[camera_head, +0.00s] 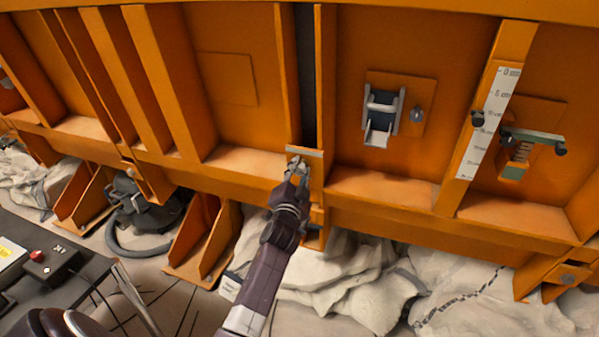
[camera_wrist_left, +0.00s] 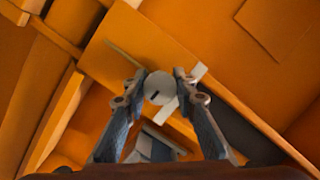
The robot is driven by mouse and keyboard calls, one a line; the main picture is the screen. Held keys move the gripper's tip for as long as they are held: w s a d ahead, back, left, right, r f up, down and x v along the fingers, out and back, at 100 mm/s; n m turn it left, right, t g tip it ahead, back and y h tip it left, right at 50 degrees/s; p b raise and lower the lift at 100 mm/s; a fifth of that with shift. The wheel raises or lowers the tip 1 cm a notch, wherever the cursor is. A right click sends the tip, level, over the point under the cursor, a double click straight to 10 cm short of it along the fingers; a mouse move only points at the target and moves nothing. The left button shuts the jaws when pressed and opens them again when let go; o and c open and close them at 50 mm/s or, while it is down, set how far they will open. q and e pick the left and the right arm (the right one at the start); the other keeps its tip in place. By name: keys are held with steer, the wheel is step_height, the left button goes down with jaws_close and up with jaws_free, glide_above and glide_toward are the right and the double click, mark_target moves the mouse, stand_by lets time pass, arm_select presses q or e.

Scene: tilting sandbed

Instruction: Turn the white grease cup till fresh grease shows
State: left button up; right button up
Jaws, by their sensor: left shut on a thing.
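The white grease cup (camera_wrist_left: 160,87) shows in the left wrist view as a round, pale cap with a short dark mark on its face. My left gripper (camera_wrist_left: 161,95) has a finger on each side of the cup and is shut on it. In the head view my left gripper (camera_head: 297,165) reaches up to the orange frame at the bottom of a dark vertical slot, and it hides the cup there. I cannot make out any grease. My right gripper is not in view.
Orange ribs and ledges (camera_head: 250,160) surround the gripper. A grey latch (camera_head: 380,115) and a white scale strip (camera_head: 488,122) sit to the right. A dark desk with a red button (camera_head: 37,255) is at lower left.

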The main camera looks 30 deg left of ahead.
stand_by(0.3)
arm_select(q)
steer(key=o, duration=1.2)
steer(key=shift+s, duration=0.1)
steer(key=v, duration=1.2)
